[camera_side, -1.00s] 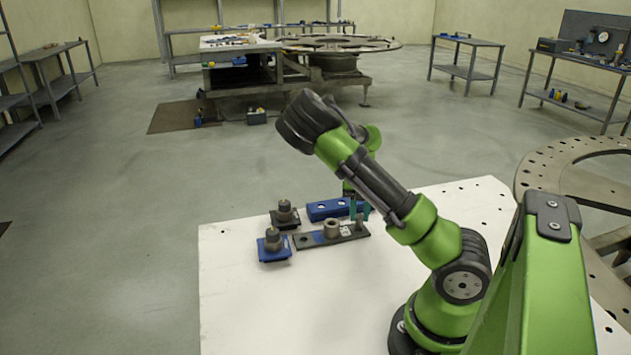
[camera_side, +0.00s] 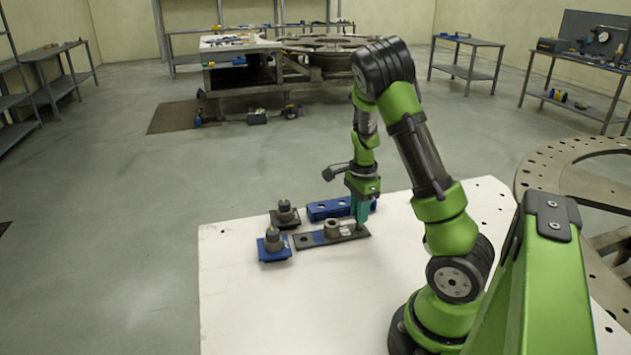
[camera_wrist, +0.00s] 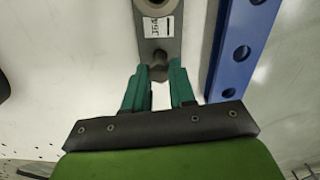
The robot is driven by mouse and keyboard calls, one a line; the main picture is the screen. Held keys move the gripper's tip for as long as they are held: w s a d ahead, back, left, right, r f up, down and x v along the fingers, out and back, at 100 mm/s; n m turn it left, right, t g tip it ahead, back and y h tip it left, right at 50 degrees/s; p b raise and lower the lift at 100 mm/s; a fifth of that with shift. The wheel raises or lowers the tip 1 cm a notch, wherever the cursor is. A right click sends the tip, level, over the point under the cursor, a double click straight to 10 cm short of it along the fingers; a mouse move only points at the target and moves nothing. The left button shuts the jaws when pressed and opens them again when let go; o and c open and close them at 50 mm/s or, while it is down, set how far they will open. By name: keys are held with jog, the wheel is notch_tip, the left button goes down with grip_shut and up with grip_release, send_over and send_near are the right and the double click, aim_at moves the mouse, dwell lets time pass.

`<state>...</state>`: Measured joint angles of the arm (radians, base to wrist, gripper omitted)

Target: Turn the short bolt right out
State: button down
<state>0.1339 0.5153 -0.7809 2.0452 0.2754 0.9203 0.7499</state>
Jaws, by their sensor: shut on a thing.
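The short bolt (camera_wrist: 158,73) is a dark grey piece at the near end of the dark plate (camera_wrist: 163,47) in the wrist view. My gripper (camera_wrist: 159,80) has its teal fingers either side of the bolt, shut on it. In the side view my gripper (camera_side: 361,214) points down at the right end of the plate (camera_side: 305,241), and its fingers mostly hide the bolt. I cannot tell how far the bolt is threaded in. A round metal collar (camera_side: 332,228) stands at the middle of the plate.
A blue block with holes (camera_side: 322,210) lies just behind the plate; it is at the right in the wrist view (camera_wrist: 236,52). Two bolts on blocks, one dark (camera_side: 285,213) and one blue (camera_side: 273,243), stand to the left. The front of the white table (camera_side: 270,315) is clear.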

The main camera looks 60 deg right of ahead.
jog(key=shift+n, duration=0.3)
jog(key=shift+r, duration=3.55)
